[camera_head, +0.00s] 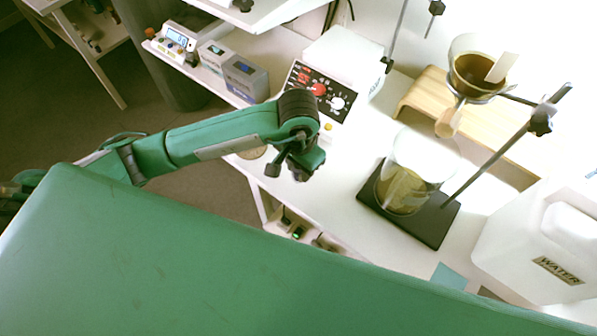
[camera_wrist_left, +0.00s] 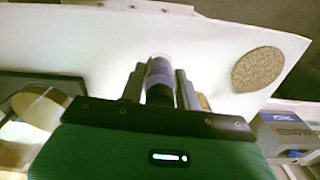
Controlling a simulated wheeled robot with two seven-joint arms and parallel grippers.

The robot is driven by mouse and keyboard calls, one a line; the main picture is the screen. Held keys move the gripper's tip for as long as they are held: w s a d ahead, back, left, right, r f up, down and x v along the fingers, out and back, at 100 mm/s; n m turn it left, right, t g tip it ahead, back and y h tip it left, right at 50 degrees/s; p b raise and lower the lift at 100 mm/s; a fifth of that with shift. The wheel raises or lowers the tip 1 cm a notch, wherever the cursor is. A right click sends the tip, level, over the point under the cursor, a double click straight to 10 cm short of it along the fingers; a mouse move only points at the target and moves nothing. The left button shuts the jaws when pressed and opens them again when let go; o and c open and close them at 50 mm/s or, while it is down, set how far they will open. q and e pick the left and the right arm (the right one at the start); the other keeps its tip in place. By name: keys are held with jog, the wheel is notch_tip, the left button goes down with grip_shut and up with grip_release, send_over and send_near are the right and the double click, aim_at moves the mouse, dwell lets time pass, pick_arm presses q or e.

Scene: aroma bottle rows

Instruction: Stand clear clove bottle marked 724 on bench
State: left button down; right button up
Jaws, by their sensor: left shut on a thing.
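My left gripper (camera_head: 300,172) hangs over the front edge of the white bench (camera_head: 345,200), pointing down. In the left wrist view its two fingers (camera_wrist_left: 160,88) are shut on a small clear bottle (camera_wrist_left: 160,66) with a dark purple-blue part between the fingers. Any number or name on the bottle cannot be read. In the head view the bottle is hidden by the gripper. Whether its far end touches the bench cannot be told. My right gripper is not in view.
A round cork mat (camera_wrist_left: 258,69) lies near the gripper. A hotplate-like box with red and white knobs (camera_head: 322,90) stands behind. A glass beaker (camera_head: 405,180) stands on a black stand base (camera_head: 432,222) to the right. Small items sit on a lower shelf (camera_head: 325,238).

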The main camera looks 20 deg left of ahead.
aim_at(299, 175)
pick_arm(q)
notch_tip(299, 175, down, 3)
jog(key=shift+f, duration=0.15)
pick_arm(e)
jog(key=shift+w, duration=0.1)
pick_arm(q)
jog(key=shift+f, duration=0.15)
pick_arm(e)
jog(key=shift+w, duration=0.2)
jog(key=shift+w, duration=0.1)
